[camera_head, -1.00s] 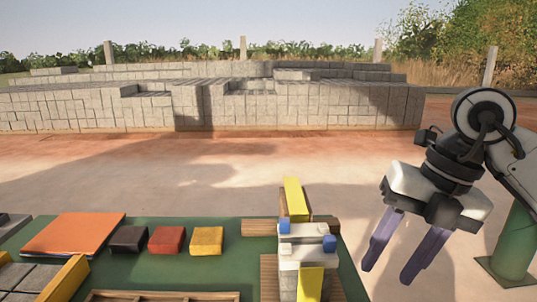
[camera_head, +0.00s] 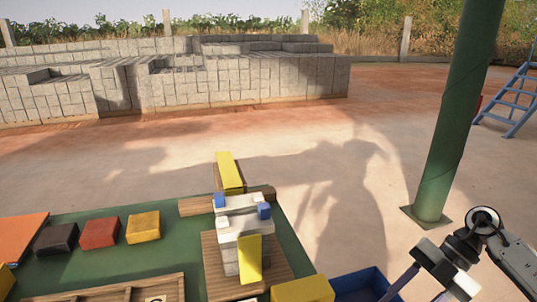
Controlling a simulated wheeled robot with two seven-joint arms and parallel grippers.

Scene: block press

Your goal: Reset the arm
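My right gripper (camera_head: 425,280) is at the lower right, partly cut off by the bottom edge. One dark finger shows, beside the blue bin; the other is not clearly visible, so its opening cannot be judged. The block press (camera_head: 230,237), pale grey with blue corner pieces and yellow parts, stands on a wooden base (camera_head: 275,253) on the green table (camera_head: 185,203), left of the gripper and apart from it. My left gripper is not in view.
Black (camera_head: 56,239), red (camera_head: 100,233) and yellow (camera_head: 143,227) blocks lie left of the press, beside an orange sheet (camera_head: 18,237). A yellow block (camera_head: 303,290) and blue bin (camera_head: 362,283) are at the front. A green post (camera_head: 455,120) stands at right.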

